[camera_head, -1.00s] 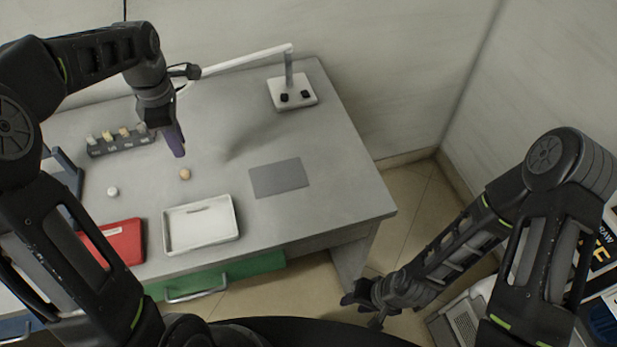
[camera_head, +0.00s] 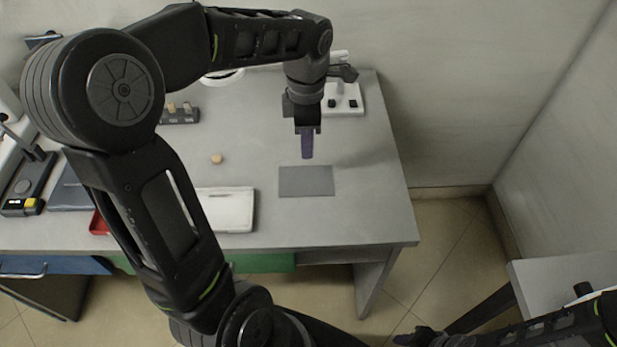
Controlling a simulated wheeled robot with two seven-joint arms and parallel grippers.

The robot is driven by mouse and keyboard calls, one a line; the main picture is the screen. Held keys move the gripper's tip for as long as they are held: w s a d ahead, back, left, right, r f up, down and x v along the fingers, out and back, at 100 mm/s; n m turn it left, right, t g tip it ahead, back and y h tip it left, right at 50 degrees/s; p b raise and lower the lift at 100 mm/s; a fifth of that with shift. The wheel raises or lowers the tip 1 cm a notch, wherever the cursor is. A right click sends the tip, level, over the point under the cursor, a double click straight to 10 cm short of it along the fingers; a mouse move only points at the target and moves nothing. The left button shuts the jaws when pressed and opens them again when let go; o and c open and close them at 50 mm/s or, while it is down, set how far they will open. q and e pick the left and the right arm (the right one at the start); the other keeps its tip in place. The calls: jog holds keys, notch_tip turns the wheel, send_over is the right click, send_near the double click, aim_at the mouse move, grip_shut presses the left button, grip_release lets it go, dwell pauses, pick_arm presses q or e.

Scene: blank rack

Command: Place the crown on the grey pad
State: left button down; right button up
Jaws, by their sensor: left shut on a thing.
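The grey pad (camera_head: 306,181) lies flat and bare on the desk, right of the white tray. My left gripper (camera_head: 308,156) points down with its purple fingers just beyond the pad's back edge in the picture, above the desk. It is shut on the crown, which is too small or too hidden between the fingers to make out. My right gripper (camera_head: 424,338) shows only partly at the bottom edge, away from the desk; its jaws cannot be made out.
A small tan ball (camera_head: 216,158) sits on the desk. The white tray (camera_head: 232,209), red tray (camera_head: 98,223) and blank rack (camera_head: 181,115) are partly behind my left arm. A lamp base (camera_head: 343,101) stands behind the pad. The desk right of the pad is clear.

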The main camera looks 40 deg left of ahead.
pick_arm(q)
send_over(307, 180)
notch_tip(307, 180, down, 6)
jog(key=shift+f, duration=0.1)
jog(key=shift+s+f, duration=0.1)
jog(key=shift+f, duration=1.75)
jog(key=shift+f, duration=0.15)
jog(key=c, duration=1.2)
grip_release()
jog(key=shift+c, duration=0.2)
notch_tip(307, 180, up, 12)
jog(key=shift+r, duration=0.2)
